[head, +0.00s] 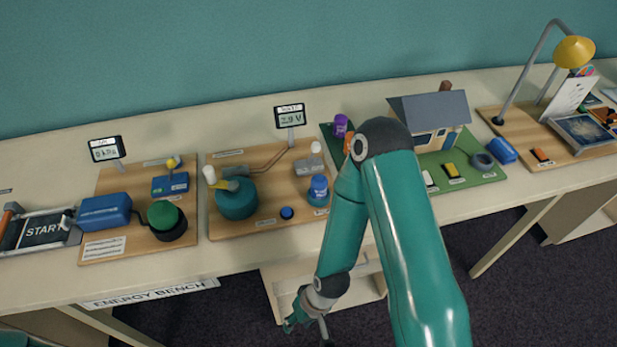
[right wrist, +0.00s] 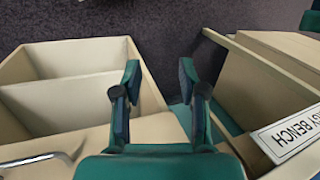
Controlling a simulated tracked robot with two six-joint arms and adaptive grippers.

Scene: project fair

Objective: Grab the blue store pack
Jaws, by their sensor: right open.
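A small blue block-shaped pack (head: 502,150) lies on the bench between the house model and the lamp board. A larger blue box (head: 105,211) sits on the left board beside a green knob. No readable label shows which one is the store pack. My right gripper (head: 307,326) is low in front of the bench, below its top and far from both blue things. In the right wrist view the right gripper (right wrist: 160,78) is open and empty, with its fingers apart. Neither blue thing shows in that view. My left gripper is not in view.
A pale open-topped compartment unit (right wrist: 75,85) is near my right fingers, with a metal handle (right wrist: 40,160) beside it. The "ENERGY BENCH" sign (head: 150,293) is on the front edge. A house model (head: 432,120) and yellow lamp (head: 573,52) stand near the smaller pack.

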